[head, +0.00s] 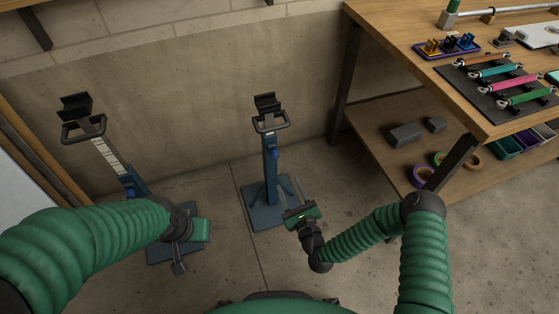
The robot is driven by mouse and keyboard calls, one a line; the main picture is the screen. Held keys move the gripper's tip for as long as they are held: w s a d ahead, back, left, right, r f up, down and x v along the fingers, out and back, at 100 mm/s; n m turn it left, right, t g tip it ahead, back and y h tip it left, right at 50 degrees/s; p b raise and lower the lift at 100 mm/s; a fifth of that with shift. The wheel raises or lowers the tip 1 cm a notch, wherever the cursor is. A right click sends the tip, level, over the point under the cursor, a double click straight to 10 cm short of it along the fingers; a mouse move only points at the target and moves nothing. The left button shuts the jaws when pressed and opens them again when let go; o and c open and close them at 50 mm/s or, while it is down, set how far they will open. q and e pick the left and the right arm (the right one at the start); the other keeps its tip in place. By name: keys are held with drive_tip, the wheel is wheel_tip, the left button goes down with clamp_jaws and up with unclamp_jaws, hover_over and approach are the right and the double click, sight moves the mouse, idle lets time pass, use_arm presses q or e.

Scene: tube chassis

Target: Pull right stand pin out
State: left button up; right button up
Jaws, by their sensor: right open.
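The right stand (269,170) is a blue post on a blue base plate, with a black cradle (266,103) and a looped handle on top. A small blue knob (275,154) shows on the post's right side and may be the stand pin; it is too small to be sure. My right gripper (297,195) is open, low and to the right of the post, below the knob in the picture and apart from it. My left gripper (181,262) is seen in front of the left stand's base; its fingers are unclear.
The left stand (106,153) has a pale scale on its raised post. A wooden workbench (420,80) with tools stands at the right; its lower shelf (375,122) holds grey blocks and tape rolls. A wall is behind the stands. Concrete floor between the stands is clear.

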sight(276, 157)
drive_tip(key=b+x, duration=0.2)
drive_tip(key=x, duration=0.4)
drive_tip(key=b+x, duration=0.2)
drive_tip(key=x, duration=0.4)
drive_tip(key=shift+a+f, duration=0.15)
drive_tip(key=shift+f, duration=0.1)
drive_tip(key=shift+w+r, duration=0.1)
drive_tip(key=shift+w, duration=0.35)
clamp_jaws()
drive_tip(key=shift+a, duration=0.1)
